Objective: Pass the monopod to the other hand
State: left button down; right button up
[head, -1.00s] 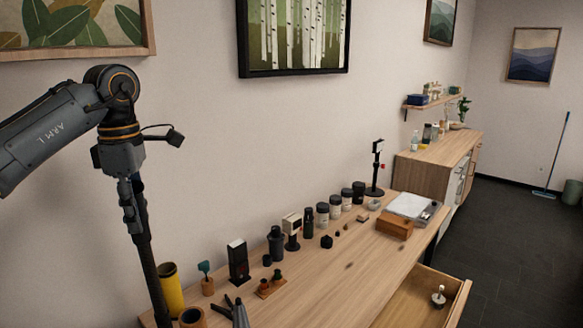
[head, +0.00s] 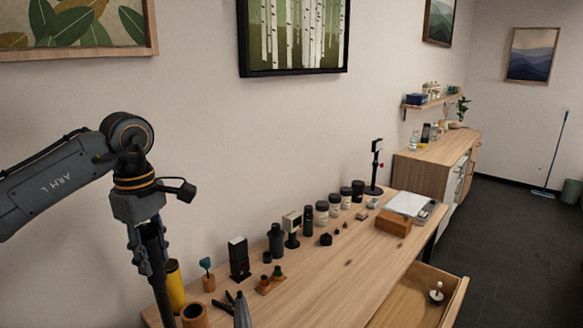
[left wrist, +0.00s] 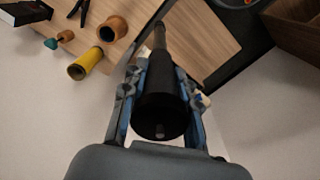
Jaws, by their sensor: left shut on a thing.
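The monopod (head: 160,290) is a long black pole. My left gripper (head: 150,258) is shut around its upper part and holds it nearly upright, at the left end of the table in the head view. The pole's lower end runs out of the bottom of the head view. In the left wrist view the monopod (left wrist: 161,100) lies between the two fingers of the left gripper (left wrist: 160,85), its thick black end towards the camera and its thinner shaft pointing away over the table. My right gripper is not in view.
The wooden table (head: 345,265) bears a yellow cylinder (head: 175,287), a brown cup (head: 194,316), a small tripod (head: 240,310) and several black bottles and canisters along the wall. An open drawer (head: 420,300) sticks out at the front right. The table's front middle is clear.

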aim_at(164, 305)
pick_arm(q)
jog(key=s+d+f+m, duration=0.3)
jog(key=s+f+m, duration=0.3)
jog(key=m, duration=0.1)
jog(key=s+d+f+m, duration=0.3)
jog(key=s+f+m, duration=0.4)
jog(key=shift+f, duration=0.15)
jog(key=shift+d+m, duration=0.15)
jog(key=shift+m, duration=0.15)
